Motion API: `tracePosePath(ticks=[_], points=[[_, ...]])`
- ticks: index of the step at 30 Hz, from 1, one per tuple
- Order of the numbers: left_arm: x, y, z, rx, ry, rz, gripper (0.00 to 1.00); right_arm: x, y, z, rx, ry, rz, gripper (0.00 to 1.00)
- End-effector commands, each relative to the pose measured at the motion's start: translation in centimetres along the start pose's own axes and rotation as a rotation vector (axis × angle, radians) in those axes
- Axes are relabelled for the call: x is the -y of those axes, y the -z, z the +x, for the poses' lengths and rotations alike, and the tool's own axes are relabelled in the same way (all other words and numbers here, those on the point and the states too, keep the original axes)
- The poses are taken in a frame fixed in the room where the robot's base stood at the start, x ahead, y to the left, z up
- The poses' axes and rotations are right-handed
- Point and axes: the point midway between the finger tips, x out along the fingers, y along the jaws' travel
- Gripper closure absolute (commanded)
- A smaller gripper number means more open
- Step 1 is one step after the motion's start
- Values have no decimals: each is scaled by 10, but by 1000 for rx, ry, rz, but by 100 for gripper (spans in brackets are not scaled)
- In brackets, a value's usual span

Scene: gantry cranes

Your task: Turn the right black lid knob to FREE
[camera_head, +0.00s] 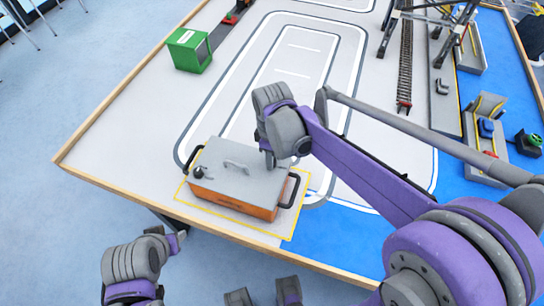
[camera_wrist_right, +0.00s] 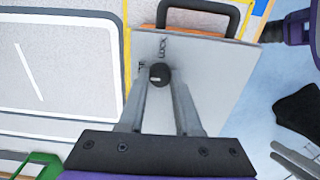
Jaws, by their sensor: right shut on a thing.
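An orange box (camera_head: 232,198) with a grey lid (camera_head: 222,172) stands on the table. Its left black knob (camera_head: 199,172) is uncovered. My right gripper (camera_head: 268,158) is over the right end of the lid and hides the right knob in the head view. In the right wrist view the right black lid knob (camera_wrist_right: 159,74) sits between the fingertips, and my right gripper (camera_wrist_right: 160,88) is shut on it. LOCK lettering shows beside the knob, and a second label is partly hidden by a finger. My left arm (camera_head: 135,265) is low at the table's near side; its jaws are unclear.
A green container (camera_head: 189,50) stands at the far left. A gantry crane (camera_head: 430,20) and rail track (camera_head: 405,70) are at back right. The table left of the box is clear.

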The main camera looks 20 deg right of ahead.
Motion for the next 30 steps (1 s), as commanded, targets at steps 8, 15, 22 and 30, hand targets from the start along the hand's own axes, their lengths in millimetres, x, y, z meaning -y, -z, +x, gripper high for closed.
tracePosePath(ticks=[8,15,22,30], points=[[0,0,0,0,0,0,51,0,0,0,0,0,0,100],[0,0,0,0,0,0,51,0,0,0,0,0,1,37],[0,0,0,0,0,0,51,0,0,-1,0,0,1,37],[0,3,-3,-2,0,0,51,0,0,-35,0,0,1,37]])
